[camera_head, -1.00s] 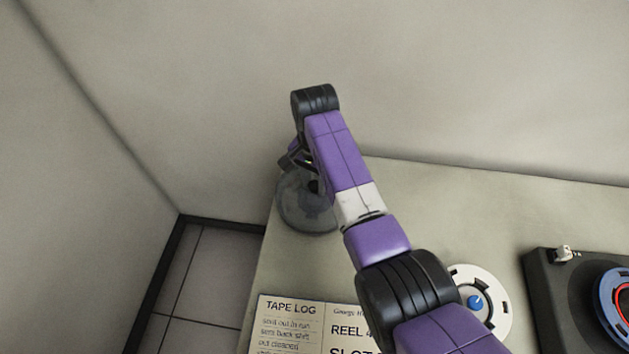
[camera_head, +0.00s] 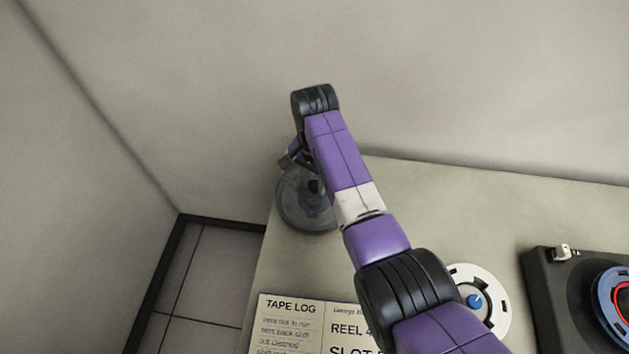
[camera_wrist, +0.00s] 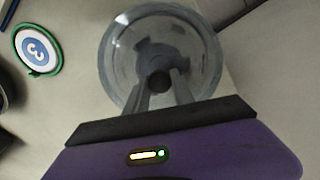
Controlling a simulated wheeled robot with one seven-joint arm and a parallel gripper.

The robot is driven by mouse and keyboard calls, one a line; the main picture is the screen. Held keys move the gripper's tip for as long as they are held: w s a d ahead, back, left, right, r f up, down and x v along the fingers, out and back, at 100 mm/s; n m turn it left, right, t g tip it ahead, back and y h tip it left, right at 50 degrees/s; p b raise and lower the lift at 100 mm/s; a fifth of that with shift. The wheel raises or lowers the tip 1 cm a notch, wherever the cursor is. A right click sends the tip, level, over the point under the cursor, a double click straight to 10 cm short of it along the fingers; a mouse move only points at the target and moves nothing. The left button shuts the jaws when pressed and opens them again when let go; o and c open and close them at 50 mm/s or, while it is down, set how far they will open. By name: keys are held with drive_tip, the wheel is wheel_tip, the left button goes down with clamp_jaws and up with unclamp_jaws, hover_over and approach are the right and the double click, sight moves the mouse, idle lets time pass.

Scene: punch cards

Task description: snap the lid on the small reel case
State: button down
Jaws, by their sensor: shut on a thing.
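A clear, smoky round lid (camera_wrist: 121,62) with a dark knob (camera_wrist: 160,80) at its middle fills the centre of the wrist view. My gripper (camera_wrist: 161,86) is shut on the knob, one finger on each side. In the head view the lid and case show as one translucent round shape (camera_head: 296,214) at the table's back left corner, below my gripper and partly behind my arm. A grey-blue shape shows through the clear plastic. I cannot tell the case's edge from the lid's, nor whether the lid is seated on it.
A tape log sheet (camera_head: 290,325) lies at the table's front. A white reel with a blue hub (camera_head: 474,301) is partly behind my arm. A black tape machine (camera_head: 545,290) stands at right. A green-rimmed disc marked 3 (camera_wrist: 38,50) lies left in the wrist view.

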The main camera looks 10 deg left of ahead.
sight(315, 184)
drive_tip(key=shift+f+b, duration=0.95)
drive_tip(key=shift+f, duration=0.8)
idle(0.8)
drive_tip(key=c, duration=1)
unclamp_jaws()
drive_tip(key=shift+c, duration=1)
wheel_tip(315, 184, up, 7)
drive_tip(key=p, duration=0.6)
drive_tip(key=shift+r+p, duration=0.1)
drive_tip(key=shift+p, duration=0.25)
